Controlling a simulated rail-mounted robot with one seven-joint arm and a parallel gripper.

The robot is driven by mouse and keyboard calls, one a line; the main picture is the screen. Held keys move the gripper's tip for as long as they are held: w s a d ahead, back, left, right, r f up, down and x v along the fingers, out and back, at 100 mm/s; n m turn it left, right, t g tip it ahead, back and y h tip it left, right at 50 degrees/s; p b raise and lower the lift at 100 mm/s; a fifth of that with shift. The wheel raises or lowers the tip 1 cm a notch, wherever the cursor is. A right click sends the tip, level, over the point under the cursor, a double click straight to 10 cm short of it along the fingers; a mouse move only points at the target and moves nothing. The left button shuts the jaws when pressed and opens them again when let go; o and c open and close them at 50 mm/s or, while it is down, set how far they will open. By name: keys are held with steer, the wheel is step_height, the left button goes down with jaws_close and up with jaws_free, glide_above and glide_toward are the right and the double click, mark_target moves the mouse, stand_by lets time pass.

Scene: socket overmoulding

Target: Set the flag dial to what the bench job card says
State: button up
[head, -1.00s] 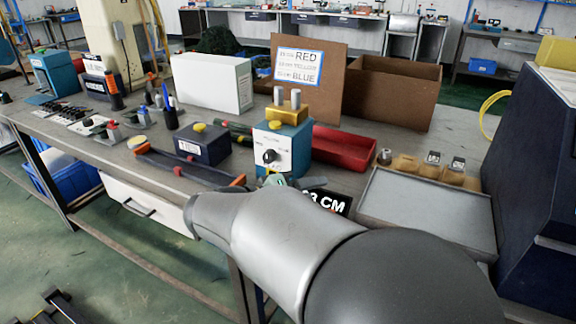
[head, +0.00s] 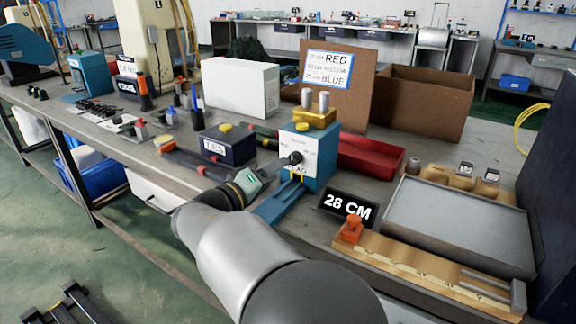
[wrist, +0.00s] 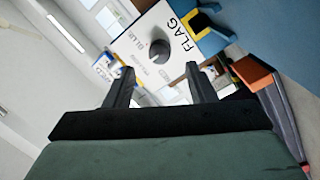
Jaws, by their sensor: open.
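The flag dial is a black knob (head: 295,158) on the white front panel of a blue box (head: 319,165). In the wrist view the knob (wrist: 160,50) is close, with FLAG and BLUE legible beside it; I cannot tell its setting. My gripper (wrist: 157,76) is open and faces the knob, with its fingers either side of the line to it; contact is unclear. In the head view my gripper (head: 270,170) is just left of the dial. The job card (head: 328,69) on a brown board lists RED, YELLOW and BLUE against small, unclear lengths. A black sign (head: 347,207) reads 28 CM.
A dark box (head: 227,146) stands left of the dial box and a red tray (head: 370,157) behind it to the right. A wooden rule (head: 420,270) with an orange block (head: 352,230) lies along the front edge. A grey tray (head: 455,252) is at right.

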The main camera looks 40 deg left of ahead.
mark_target(292, 161)
steer(key=w, duration=0.5)
steer(key=shift+w+d, duration=0.2)
steer(key=shift+w, duration=0.1)
steer(key=c, duration=1)
